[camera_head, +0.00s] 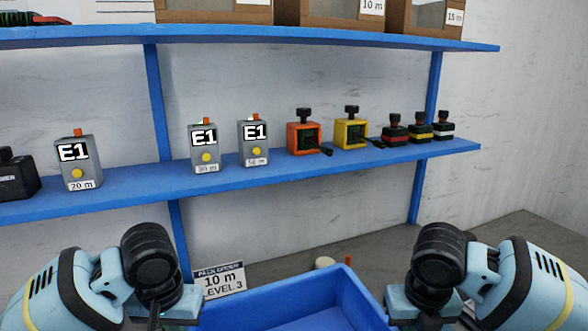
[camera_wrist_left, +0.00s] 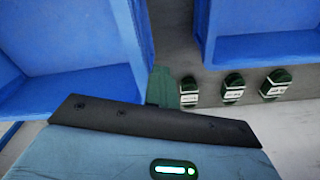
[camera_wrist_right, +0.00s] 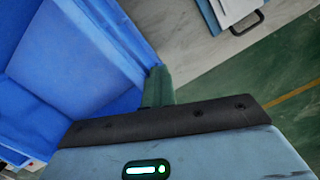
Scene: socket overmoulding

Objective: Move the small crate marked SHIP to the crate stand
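A blue open crate (camera_head: 350,296) shows at the bottom middle of the head view, between my two arms; no SHIP mark is visible. It also seems to show as blue walls in the left wrist view (camera_wrist_left: 85,80) and the right wrist view (camera_wrist_right: 90,50). My left gripper (camera_wrist_left: 165,86) has its green fingers together at the crate's wall edge. My right gripper (camera_wrist_right: 158,84) is likewise together at the wall edge on the other side. Both appear shut on the crate, though the contact is partly hidden. I cannot make out the crate stand.
A blue shelf (camera_head: 330,164) ahead holds grey E1 boxes (camera_head: 203,147) and orange, yellow and small dark devices. An upper shelf (camera_head: 250,37) carries cartons. A pack order sign (camera_head: 219,281) stands left of the crate. Green floor (camera_wrist_right: 280,120) is open in the right wrist view.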

